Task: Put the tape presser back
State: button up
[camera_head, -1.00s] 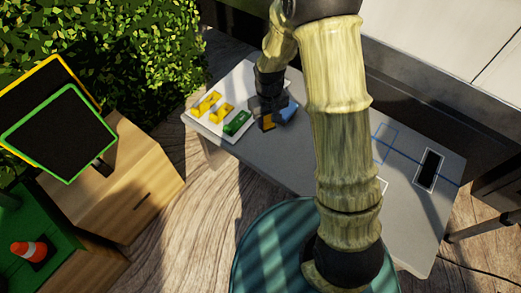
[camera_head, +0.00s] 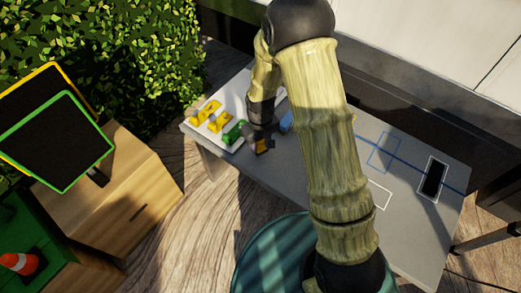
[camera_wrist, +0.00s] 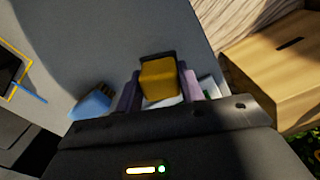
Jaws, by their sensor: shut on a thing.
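My gripper (camera_head: 262,137) is near the front edge of the grey table, just right of the white tray. In the wrist view its two fingers (camera_wrist: 160,88) are closed on an orange-yellow block with a black edge (camera_wrist: 158,80); this looks like the tape presser, though I cannot be sure. The block also shows in the head view (camera_head: 264,146), below the fingers. Whether it touches the table is unclear. A blue piece with a dark ridged end (camera_wrist: 92,103) lies on the table beside the gripper and shows in the head view (camera_head: 286,121).
The white tray (camera_head: 232,97) holds several yellow pieces (camera_head: 208,113) and a green piece (camera_head: 234,131). The grey table (camera_head: 345,155) is mostly clear to the right, with blue and white outlines and a black rectangle (camera_head: 433,180). A wooden cabinet (camera_head: 125,195) stands at left.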

aim_at(260, 149)
jog(key=shift+r, duration=0.1)
jog(key=shift+f+b, duration=0.55)
jog(key=shift+f, duration=1.35)
jog(key=shift+f, duration=0.15)
jog(key=o, duration=0.9)
jog(key=shift+o, duration=0.2)
notch_tip(260, 149, up, 12)
jog(key=p, duration=0.3)
jog(key=shift+r+p, duration=0.2)
jog(key=shift+p, duration=0.1)
